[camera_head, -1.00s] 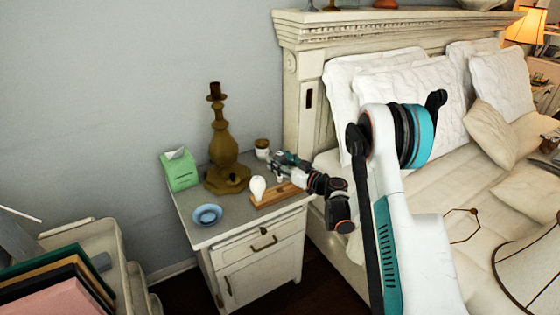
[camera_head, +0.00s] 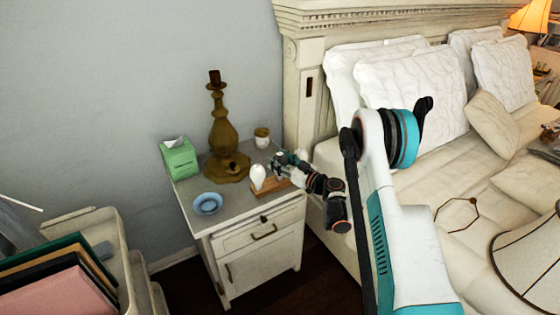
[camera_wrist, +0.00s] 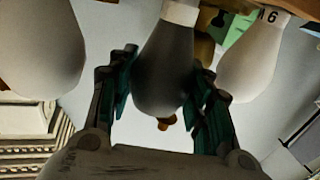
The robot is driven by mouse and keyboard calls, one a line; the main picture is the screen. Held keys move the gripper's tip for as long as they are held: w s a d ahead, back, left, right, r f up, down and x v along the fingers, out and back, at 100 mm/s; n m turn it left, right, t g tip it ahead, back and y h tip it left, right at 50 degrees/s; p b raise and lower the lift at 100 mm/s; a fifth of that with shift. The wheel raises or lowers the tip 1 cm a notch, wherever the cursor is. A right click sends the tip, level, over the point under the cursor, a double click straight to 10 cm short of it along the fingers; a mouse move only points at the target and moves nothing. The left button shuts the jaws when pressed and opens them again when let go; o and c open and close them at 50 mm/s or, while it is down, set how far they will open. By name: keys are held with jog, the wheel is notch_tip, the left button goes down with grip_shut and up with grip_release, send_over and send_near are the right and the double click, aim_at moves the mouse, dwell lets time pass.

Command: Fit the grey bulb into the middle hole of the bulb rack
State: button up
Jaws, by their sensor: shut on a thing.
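The grey bulb (camera_wrist: 165,65) is between my gripper's (camera_wrist: 165,95) teal fingers in the wrist view, its pale collar towards the top edge. My gripper (camera_head: 284,161) is shut on it over the bulb rack. The wooden bulb rack (camera_head: 268,190) lies on the nightstand, its right part behind my gripper. A white bulb (camera_head: 258,175) stands upright at its left end. The grey bulb's lower end and the middle hole are hidden, so seating cannot be told.
The nightstand (camera_head: 232,228) also holds a blue dish (camera_head: 207,204), a green tissue box (camera_head: 179,160), a brass candlestick (camera_head: 222,135) and a lidded cup (camera_head: 262,138). The bed (camera_head: 430,185) and its headboard stand to the right.

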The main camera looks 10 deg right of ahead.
jog(key=shift+f, duration=0.8)
dwell(0.9)
jog(key=o, duration=1.1)
jog(key=shift+d, duration=0.1)
jog(key=v, duration=0.7)
jog(key=s+a+r+m+g+h, duration=0.1)
jog(key=s+a+r+g+h, duration=0.2)
jog(key=s+r, duration=0.5)
jog(key=s+a+r+m+g, duration=0.1)
jog(key=s+a+r+g, duration=0.3)
jog(key=r, duration=0.7)
jog(key=s+d+r+m+h, duration=0.1)
jog(key=s+h, duration=0.1)
jog(key=s, duration=0.7)
jog(key=s+d+r+m+h, duration=0.1)
jog(key=s+m+h, duration=0.1)
jog(key=s, duration=0.8)
jog(key=s+d+r+m+h, duration=0.1)
jog(key=s+h, duration=0.1)
jog(key=s, duration=0.8)
jog(key=shift+s+m+g+h, duration=0.15)
jog(key=shift+m+g+h, duration=0.15)
jog(key=shift+g+h, duration=0.1)
